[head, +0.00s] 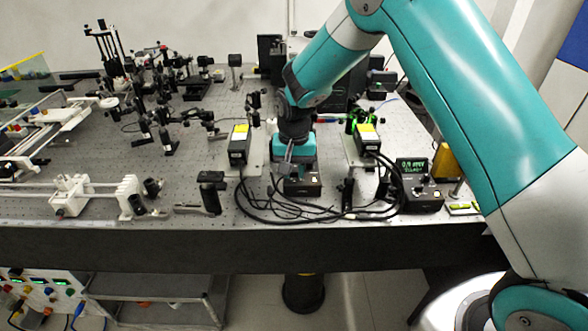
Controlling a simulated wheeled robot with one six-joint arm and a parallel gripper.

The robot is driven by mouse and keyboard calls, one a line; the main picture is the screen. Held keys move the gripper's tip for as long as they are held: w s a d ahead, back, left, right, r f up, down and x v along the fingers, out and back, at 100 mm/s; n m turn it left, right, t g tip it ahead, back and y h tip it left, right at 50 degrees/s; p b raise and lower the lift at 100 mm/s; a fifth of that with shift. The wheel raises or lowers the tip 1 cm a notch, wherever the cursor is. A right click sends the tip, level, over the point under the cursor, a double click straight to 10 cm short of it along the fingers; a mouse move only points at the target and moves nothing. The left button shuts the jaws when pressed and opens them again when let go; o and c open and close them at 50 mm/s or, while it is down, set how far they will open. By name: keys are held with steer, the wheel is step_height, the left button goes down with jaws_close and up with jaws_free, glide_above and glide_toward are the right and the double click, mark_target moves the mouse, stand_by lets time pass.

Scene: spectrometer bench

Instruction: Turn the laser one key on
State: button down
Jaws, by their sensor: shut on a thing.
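My gripper (287,166) points down over a small black control box (302,187) near the front edge of the bench. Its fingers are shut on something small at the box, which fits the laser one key. The fingers and gripper body hide the key, so its turn position cannot be seen. A black laser head with a yellow label (239,144) stands left of the gripper. A similar laser head (367,138) stands to the right, with green light behind it.
Black cables (262,211) loop around the control box. A meter with a green display (412,166) stands to the right. Dark posts (210,192) and (347,194) stand near the front edge. Optics mounts crowd the left and back of the perforated bench (190,178).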

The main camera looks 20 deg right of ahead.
steer(key=shift+w+r, duration=0.1)
steer(key=c, duration=1)
jaws_free()
steer(key=shift+o, duration=0.2)
step_height(320, 180, up, 17)
steer(key=b, duration=0.2)
steer(key=shift+r+b, duration=0.2)
steer(key=shift+b, duration=0.1)
steer(key=s+a+n+y, duration=0.2)
steer(key=s+n, duration=0.3)
steer(key=s, duration=1.1)
steer(key=s+a+n+y, duration=0.2)
steer(key=s+n, duration=0.4)
steer(key=s, duration=0.9)
steer(key=shift+s+a+r, duration=0.25)
steer(key=shift+s+a, duration=0.15)
